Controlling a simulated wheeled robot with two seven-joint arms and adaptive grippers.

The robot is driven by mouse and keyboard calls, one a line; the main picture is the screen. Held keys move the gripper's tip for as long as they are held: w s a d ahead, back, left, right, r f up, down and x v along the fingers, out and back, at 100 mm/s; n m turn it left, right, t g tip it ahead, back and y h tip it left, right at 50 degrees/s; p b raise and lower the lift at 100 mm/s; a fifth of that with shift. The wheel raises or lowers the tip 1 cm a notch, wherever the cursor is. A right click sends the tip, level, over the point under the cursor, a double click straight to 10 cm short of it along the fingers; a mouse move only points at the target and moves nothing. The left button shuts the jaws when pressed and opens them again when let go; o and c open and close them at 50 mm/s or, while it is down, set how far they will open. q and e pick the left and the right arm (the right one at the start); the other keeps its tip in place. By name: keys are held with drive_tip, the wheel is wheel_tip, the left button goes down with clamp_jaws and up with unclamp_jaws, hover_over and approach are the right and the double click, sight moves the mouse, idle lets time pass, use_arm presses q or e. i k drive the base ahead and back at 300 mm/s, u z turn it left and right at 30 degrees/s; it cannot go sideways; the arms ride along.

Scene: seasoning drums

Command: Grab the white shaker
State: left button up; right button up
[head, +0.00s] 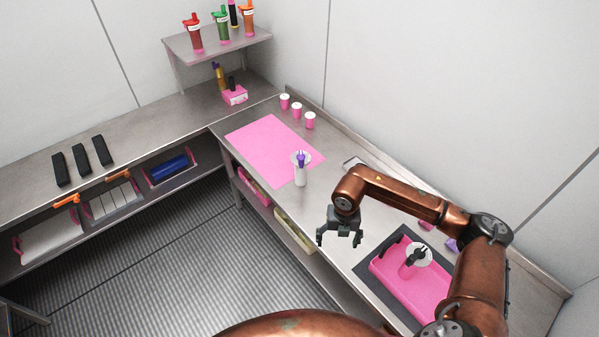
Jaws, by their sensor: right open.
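The white shaker (300,177) stands upright on the counter at the front edge of a pink mat (262,143). It has a white body, a wide pale disc near its top and a purple handle. My right gripper (339,241) is open and empty, pointing down near the counter's front edge. It is to the right of the white shaker and nearer to me, clearly apart from it. My left gripper is not in view.
A pink tray (440,292) at the right holds another shaker with a black handle (409,271). Several small pink-and-white cups (297,108) stand along the back. Sauce bottles (222,30) are on a wall shelf (235,45). Black blocks (81,158) lie on the left counter.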

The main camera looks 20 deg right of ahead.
sight(301, 174)
drive_tip(key=i, duration=1.5)
